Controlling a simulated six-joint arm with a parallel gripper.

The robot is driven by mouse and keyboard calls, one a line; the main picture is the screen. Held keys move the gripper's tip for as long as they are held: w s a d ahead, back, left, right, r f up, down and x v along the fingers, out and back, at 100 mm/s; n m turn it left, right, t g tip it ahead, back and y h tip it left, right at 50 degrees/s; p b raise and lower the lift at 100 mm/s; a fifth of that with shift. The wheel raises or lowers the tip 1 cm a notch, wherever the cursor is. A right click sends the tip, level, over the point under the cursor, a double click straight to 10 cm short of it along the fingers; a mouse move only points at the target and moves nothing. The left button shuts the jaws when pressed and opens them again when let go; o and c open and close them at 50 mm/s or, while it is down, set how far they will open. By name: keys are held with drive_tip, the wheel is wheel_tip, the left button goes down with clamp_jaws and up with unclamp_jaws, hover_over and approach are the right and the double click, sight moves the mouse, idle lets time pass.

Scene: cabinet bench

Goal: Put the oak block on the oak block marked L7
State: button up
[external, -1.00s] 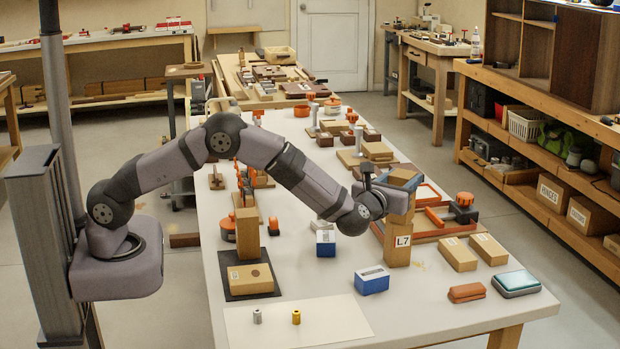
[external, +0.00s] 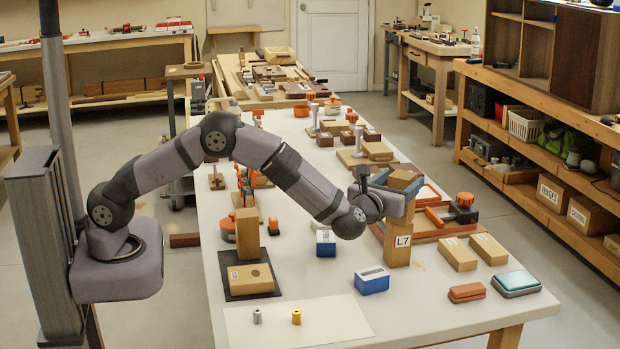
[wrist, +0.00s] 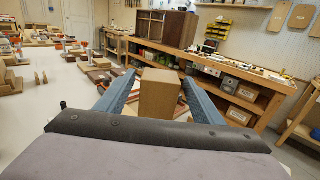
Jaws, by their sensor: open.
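The oak block marked L7 (external: 397,256) stands upright on the right part of the white bench. The oak block (external: 402,178) is above it, in line with it and upright. My gripper (external: 402,202) reaches it from the left, and its near finger covers the middle of this stack, so the seam between the blocks is partly hidden. In the wrist view the oak block (wrist: 160,95) stands between the two blue fingers of my gripper (wrist: 158,76). The fingers are open, with a narrow gap on each side of the block.
An orange-and-brown frame (external: 435,222) lies behind the stack. Two cardboard-coloured boxes (external: 458,254) lie to its right. A blue box (external: 372,280) and another blue box (external: 326,243) stand to the left. A tall oak block (external: 247,232) stands further left.

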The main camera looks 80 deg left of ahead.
drive_tip(key=b+v, duration=0.2)
drive_tip(key=v, duration=0.8)
drive_tip(key=shift+s, duration=0.1)
drive_tip(key=s+a+f+n+g+h+p, duration=0.25)
drive_tip(key=s+a+n+g, duration=0.35)
drive_tip(key=s, duration=0.5)
drive_tip(key=s+a+f+n+g+h+p, duration=0.2)
drive_tip(key=s+a+f+n+g, duration=0.35)
drive_tip(key=s, duration=0.45)
drive_tip(key=s+d+n+g+h+p, duration=0.1)
drive_tip(key=s+d+n+h+p, duration=0.3)
drive_tip(key=s+d+n+h, duration=0.4)
drive_tip(key=s+n, duration=0.7)
drive_tip(key=shift+s+r, duration=0.25)
drive_tip(key=shift+r, duration=0.1)
